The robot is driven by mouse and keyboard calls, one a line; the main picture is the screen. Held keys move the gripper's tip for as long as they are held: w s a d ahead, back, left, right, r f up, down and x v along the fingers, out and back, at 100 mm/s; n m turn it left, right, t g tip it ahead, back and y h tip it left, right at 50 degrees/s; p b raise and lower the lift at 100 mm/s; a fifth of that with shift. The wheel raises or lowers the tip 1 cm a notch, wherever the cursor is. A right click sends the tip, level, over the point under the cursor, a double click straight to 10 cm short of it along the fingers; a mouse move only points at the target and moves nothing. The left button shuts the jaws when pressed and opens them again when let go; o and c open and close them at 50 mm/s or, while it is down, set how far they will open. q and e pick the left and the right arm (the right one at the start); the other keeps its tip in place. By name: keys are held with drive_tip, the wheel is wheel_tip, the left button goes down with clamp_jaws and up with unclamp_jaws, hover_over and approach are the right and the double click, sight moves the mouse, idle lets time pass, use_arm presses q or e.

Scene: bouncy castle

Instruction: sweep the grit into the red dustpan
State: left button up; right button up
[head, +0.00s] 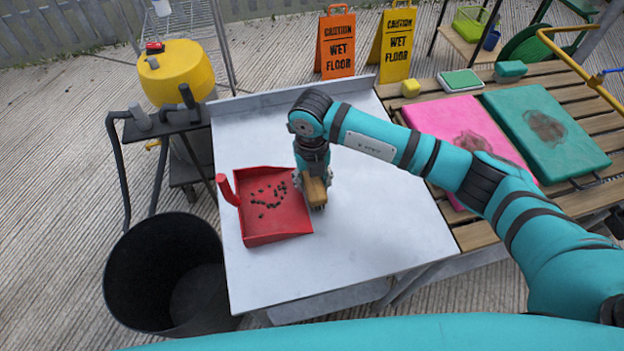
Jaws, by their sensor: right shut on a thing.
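The red dustpan (277,228) lies on the white table (375,225), with its handle at the left and its open edge toward the right. Dark grit (266,196) lies scattered inside the pan, with some bits close to its right side. My right gripper (314,182) points down just right of the pan and is shut on a brush with a wooden block (316,190). The brush is at the pan's right edge; I cannot tell whether its bristles touch the table. My left gripper is not in view.
A black bin (170,275) stands left of the table. A yellow barrel (180,70) and a dark stand are behind it. Orange (336,45) and yellow (397,43) wet floor signs stand behind. A slatted bench at the right holds stained pink (465,135) and green (545,130) pads. The table's front right is clear.

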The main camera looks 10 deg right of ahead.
drive_tip(key=shift+r+p, duration=1.5)
drive_tip(key=shift+r, duration=1.25)
